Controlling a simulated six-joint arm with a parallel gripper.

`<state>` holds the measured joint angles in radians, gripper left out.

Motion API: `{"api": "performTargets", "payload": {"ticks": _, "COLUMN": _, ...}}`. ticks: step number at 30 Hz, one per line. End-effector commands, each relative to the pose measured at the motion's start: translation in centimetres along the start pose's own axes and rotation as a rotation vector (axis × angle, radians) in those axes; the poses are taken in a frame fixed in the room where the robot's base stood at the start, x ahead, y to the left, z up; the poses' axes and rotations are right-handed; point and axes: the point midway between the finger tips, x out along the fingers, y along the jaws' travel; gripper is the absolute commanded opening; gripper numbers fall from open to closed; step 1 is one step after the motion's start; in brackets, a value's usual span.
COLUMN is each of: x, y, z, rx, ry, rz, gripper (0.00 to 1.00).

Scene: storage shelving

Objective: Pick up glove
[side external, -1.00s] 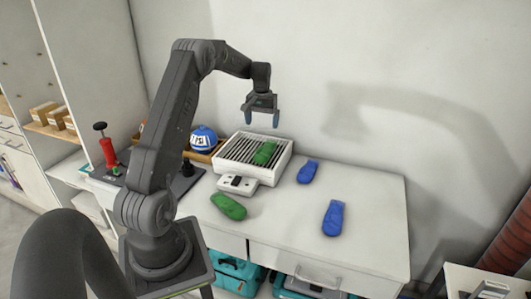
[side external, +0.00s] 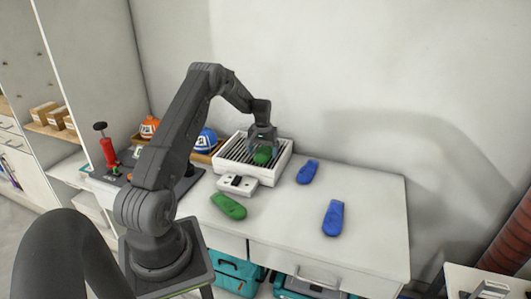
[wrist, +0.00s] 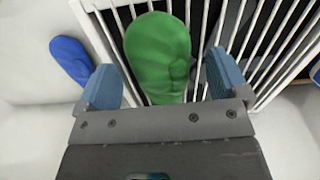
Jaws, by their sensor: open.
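A green glove (side external: 262,156) lies on the slatted top of a white box (side external: 281,165). In the wrist view the green glove (wrist: 158,55) sits between the two blue fingertips of my gripper (wrist: 163,85), with gaps on both sides. My gripper (side external: 262,141) is open, pointing down just above or around this glove; the exact height is hard to tell. A second green glove (side external: 228,206) lies on the table in front of the box. Two blue gloves lie to the right, one farther back (side external: 307,172) and one nearer the front (side external: 333,218).
The white box has raised rims and dark slots between its bars (wrist: 255,45). A blue cap (side external: 206,141) and an orange cap (side external: 149,127) sit in a tray behind my arm. A red pump-like tool (side external: 108,152) stands left. The right part of the table (side external: 375,215) is clear.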

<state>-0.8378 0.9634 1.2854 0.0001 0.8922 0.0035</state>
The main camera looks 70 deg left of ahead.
Motion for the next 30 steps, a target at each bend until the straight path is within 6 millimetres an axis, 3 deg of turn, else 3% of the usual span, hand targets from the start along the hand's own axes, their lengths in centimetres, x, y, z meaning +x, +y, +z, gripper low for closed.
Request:
{"api": "performTargets", "payload": {"ticks": 3, "x": 1.23, "y": -0.04, "z": 0.03, "rx": -0.001, "ry": 0.001, "rz": -0.001, "gripper": 0.93}}
{"api": "performTargets", "payload": {"ticks": 11, "x": 1.47, "y": -0.05, "z": 0.02, "rx": -0.001, "ry": 0.002, "rz": -0.001, "gripper": 0.93}}
{"api": "performTargets", "payload": {"ticks": 28, "x": 1.44, "y": -0.05, "z": 0.02, "rx": -0.001, "ry": 0.002, "rz": -0.001, "gripper": 0.4}}
{"api": "performTargets", "payload": {"ticks": 30, "x": 1.43, "y": -0.05, "z": 0.01, "rx": -0.001, "ry": 0.002, "rz": -0.001, "gripper": 0.39}}
